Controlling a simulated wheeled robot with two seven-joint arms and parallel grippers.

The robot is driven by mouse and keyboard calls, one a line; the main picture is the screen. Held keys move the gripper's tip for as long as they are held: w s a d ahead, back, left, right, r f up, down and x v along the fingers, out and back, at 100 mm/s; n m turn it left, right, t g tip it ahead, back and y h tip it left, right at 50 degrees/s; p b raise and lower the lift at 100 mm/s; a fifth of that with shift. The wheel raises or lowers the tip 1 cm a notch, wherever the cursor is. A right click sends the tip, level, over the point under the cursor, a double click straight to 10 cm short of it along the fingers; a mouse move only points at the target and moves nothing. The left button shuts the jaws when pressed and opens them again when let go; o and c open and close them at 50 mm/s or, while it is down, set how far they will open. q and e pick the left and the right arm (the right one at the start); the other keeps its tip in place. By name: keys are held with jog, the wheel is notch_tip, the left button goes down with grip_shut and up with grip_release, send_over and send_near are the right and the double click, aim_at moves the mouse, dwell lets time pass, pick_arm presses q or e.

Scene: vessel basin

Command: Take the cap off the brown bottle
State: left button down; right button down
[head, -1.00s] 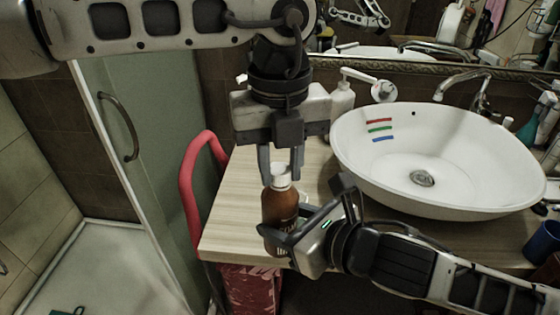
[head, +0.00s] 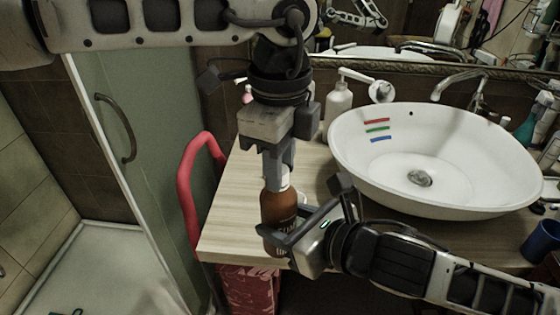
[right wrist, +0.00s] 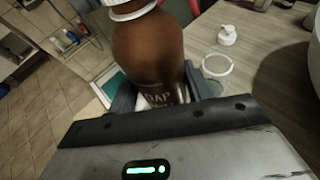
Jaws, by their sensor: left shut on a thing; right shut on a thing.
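The brown bottle (head: 280,209) is upright at the front left corner of the counter; it also fills the upper middle of the right wrist view (right wrist: 150,48). My right gripper (head: 283,238) is shut on its lower body from the front right. My left gripper (head: 277,180) comes down from above, its fingers closed around the white cap (head: 285,181). The fingers hide most of the cap in the head view. A white band at the bottle's top (right wrist: 133,11) shows in the right wrist view. I cannot tell whether the bottle's base touches the counter.
A white basin (head: 400,190) stands on the wooden counter (head: 232,220) to the right. A white pump dispenser (head: 339,105) is behind. A red curved rail (head: 185,185) runs along the counter's left side. A blue cup (head: 541,242) is at far right.

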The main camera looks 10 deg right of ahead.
pick_arm(q)
jog(key=shift+a+r, duration=0.15)
jog(key=shift+r, duration=1)
